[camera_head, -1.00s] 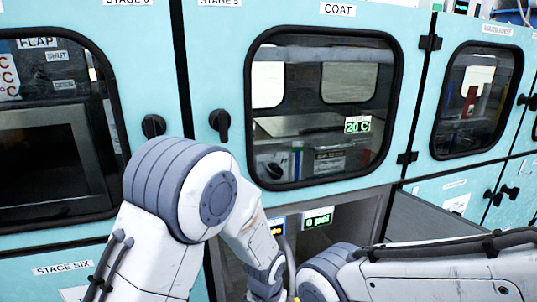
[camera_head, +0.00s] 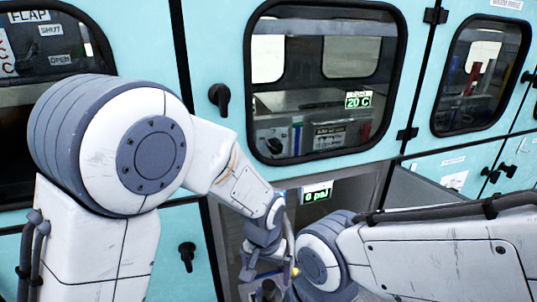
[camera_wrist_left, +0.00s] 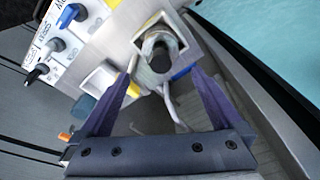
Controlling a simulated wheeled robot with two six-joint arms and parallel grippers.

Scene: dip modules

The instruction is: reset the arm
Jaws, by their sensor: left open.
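My left arm comes in from the left in the head view, its big rounded joint in front of the teal cabinet and its wrist reaching down toward the open bay below the middle window.
The teal cabinet (camera_head: 225,20) has a middle window with a 20 C display (camera_head: 358,99) and a black knob (camera_head: 219,97). A 0 psi display (camera_head: 317,194) sits in the bay below. Blue and black plugs (camera_wrist_left: 70,15) and a teal wall (camera_wrist_left: 270,40) flank the left gripper.

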